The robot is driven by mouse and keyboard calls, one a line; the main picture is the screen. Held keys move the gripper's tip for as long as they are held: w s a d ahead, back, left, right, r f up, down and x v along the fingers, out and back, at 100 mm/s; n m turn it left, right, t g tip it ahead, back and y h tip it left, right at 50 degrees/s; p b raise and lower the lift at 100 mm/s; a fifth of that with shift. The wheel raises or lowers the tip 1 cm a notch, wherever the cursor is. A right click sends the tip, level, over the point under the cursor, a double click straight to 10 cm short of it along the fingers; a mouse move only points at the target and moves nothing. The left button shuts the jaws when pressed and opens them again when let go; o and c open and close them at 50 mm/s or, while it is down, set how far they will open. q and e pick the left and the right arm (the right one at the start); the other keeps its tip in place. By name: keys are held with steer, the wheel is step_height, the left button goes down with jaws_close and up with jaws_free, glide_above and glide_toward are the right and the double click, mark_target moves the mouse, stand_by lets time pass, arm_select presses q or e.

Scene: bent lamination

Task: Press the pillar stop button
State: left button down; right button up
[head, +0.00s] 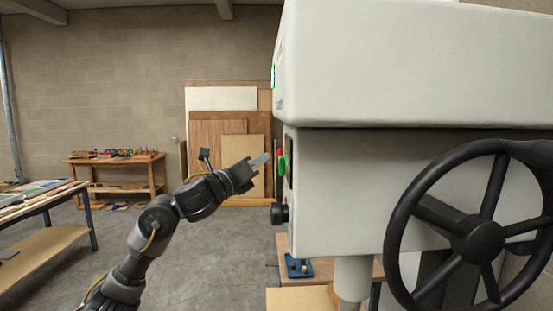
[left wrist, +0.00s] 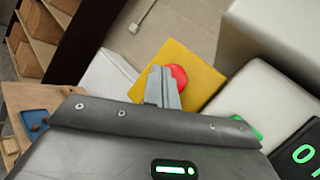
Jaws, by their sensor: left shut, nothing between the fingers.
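The stop button is a red round button (left wrist: 180,76) on a yellow plate (left wrist: 205,72) in the left wrist view. The fingers of my left gripper (left wrist: 163,88) are shut and empty, and overlap the button's left edge in that view. I cannot tell whether they touch it. In the head view my left gripper (head: 259,160) reaches right, its fingertips just left of the machine's front face. I cannot make out the yellow plate there. My right gripper is not in view.
The large pale machine (head: 400,65) fills the right side, with a black handwheel (head: 478,240). Its front carries a green part (head: 282,163) and a black knob (head: 278,213). Boards (head: 225,140) lean on the back wall. A workbench (head: 40,195) stands left; open floor lies between.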

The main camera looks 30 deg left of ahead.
arm_select(q)
steer(key=shift+d, duration=0.1)
steer(key=shift+w+d, duration=0.25)
steer(key=shift+d, duration=0.05)
steer(key=shift+w+d, duration=0.3)
steer(key=shift+d, duration=0.1)
stand_by(1.1)
stand_by(0.4)
steer(key=shift+s+a+b, duration=0.35)
steer(key=shift+s+a, duration=0.2)
steer(key=shift+a, duration=0.15)
steer(key=shift+a, duration=0.1)
steer(key=shift+s+a+b, duration=0.55)
steer(key=shift+s+a, duration=0.2)
steer(key=shift+a, duration=0.2)
steer(key=shift+s+a+b, duration=0.5)
steer(key=shift+s+a, duration=0.25)
steer(key=shift+a, duration=0.2)
